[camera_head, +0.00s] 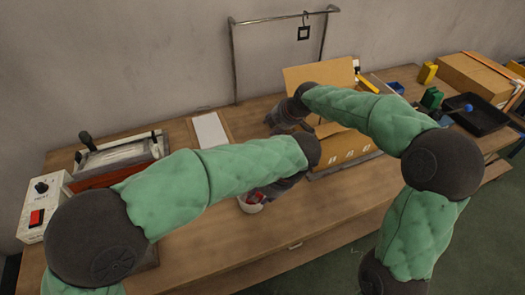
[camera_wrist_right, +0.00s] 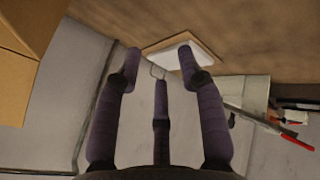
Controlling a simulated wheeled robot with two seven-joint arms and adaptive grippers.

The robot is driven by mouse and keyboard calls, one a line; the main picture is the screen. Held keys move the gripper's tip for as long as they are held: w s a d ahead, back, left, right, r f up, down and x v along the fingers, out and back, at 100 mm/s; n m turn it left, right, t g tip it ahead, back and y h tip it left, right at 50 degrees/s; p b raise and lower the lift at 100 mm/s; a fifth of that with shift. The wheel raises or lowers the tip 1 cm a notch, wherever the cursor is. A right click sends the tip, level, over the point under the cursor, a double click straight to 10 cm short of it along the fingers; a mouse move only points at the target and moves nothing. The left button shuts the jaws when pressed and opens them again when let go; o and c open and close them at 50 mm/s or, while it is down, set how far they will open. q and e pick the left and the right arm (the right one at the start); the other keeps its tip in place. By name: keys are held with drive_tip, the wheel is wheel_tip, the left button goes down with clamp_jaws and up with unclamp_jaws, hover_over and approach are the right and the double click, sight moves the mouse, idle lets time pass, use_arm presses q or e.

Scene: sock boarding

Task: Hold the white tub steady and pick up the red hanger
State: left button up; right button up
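The white tub (camera_head: 250,205) stands on the table in the head view with red and grey things in it. I cannot tell whether one of these is the red hanger. My left gripper (camera_head: 268,192) is low at the tub's right side, largely hidden by its own arm; whether its fingers touch or close on the tub is unclear. My right gripper (camera_head: 284,120) is above the table at the left of the cardboard box. In the right wrist view its fingers (camera_wrist_right: 160,65) are spread apart, with nothing clearly held between them.
The open cardboard box (camera_head: 345,150) stands right of my right gripper. A white board (camera_head: 210,130) lies behind my left arm. A press (camera_head: 115,155) and a control box with a red switch (camera_head: 42,208) are at left. A metal rail (camera_head: 234,65) rises behind. A black tray (camera_head: 478,118) is at right.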

sight(248, 206)
use_arm(q)
drive_tip(key=x, duration=1.1)
use_arm(e)
drive_tip(key=s+a+r+n+g, duration=0.1)
drive_tip(key=s+a+n+g, duration=0.1)
drive_tip(key=s+n+g, duration=0.3)
drive_tip(key=s+a+n+g+h, duration=0.1)
drive_tip(key=s+a+n+g, duration=0.1)
drive_tip(key=s+n+g, duration=0.4)
drive_tip(key=shift+s+a+r+n, duration=0.35)
drive_tip(key=shift+s+n, duration=0.15)
drive_tip(key=shift+s, duration=0.65)
use_arm(q)
clamp_jaws()
drive_tip(key=shift+r, duration=0.1)
